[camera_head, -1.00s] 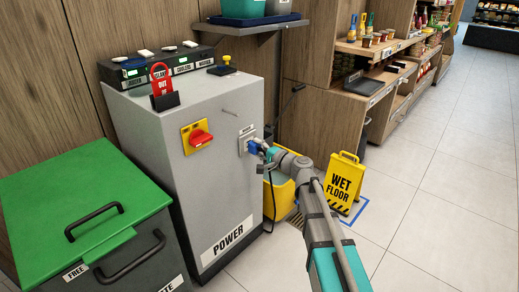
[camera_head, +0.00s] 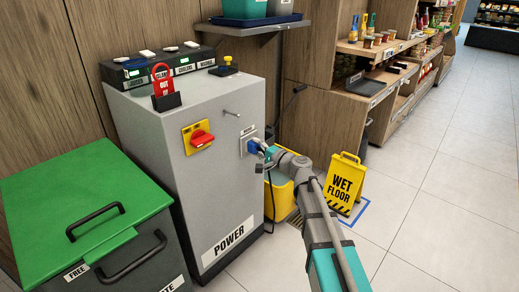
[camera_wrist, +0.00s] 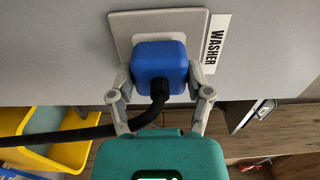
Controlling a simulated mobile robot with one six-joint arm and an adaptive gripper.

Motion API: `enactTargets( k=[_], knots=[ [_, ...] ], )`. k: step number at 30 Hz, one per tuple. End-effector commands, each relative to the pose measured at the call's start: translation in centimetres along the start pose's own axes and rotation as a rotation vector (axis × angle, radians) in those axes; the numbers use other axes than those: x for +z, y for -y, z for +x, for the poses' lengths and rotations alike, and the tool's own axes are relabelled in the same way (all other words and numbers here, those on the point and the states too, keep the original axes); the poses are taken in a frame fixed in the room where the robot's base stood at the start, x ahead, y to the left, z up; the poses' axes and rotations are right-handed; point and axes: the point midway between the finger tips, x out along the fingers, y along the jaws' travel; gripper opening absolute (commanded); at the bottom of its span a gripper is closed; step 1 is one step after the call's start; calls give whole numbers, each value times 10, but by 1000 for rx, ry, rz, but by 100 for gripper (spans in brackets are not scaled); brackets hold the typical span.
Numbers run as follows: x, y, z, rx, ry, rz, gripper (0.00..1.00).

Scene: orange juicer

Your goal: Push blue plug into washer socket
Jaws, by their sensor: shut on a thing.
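The blue plug (camera_wrist: 158,62) fills the middle of the wrist view, with a black cable curving off to the left. My gripper (camera_wrist: 160,88) is shut on the blue plug, one finger on each side. The plug is up against the grey washer socket plate (camera_wrist: 124,28), beside a "WASHER" label (camera_wrist: 216,42). The plug covers the socket's opening, so how deep it sits cannot be told. In the head view the plug (camera_head: 253,147) is at the socket plate (camera_head: 243,149) on the right face of the grey power cabinet (camera_head: 212,232), with my gripper (camera_head: 262,150) at it.
A red rotary switch (camera_head: 201,138) on yellow and a metal peg (camera_head: 232,113) are on the cabinet. A yellow bucket (camera_head: 281,196) stands below the socket, near a wet floor sign (camera_head: 345,184). A green-lidded bin (camera_head: 75,195) is at left. The tiled floor at right is clear.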

Motion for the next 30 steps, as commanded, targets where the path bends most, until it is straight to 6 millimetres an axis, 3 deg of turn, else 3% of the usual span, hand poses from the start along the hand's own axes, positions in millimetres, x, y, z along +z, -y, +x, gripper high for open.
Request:
enactTargets(
  k=[5,6,11,30],
  knots=[
    [0,0,3,0,0,0,23],
    [0,0,3,0,0,0,70],
    [0,0,2,0,0,0,100],
    [0,0,-6,0,-1,0,100]
  ],
)
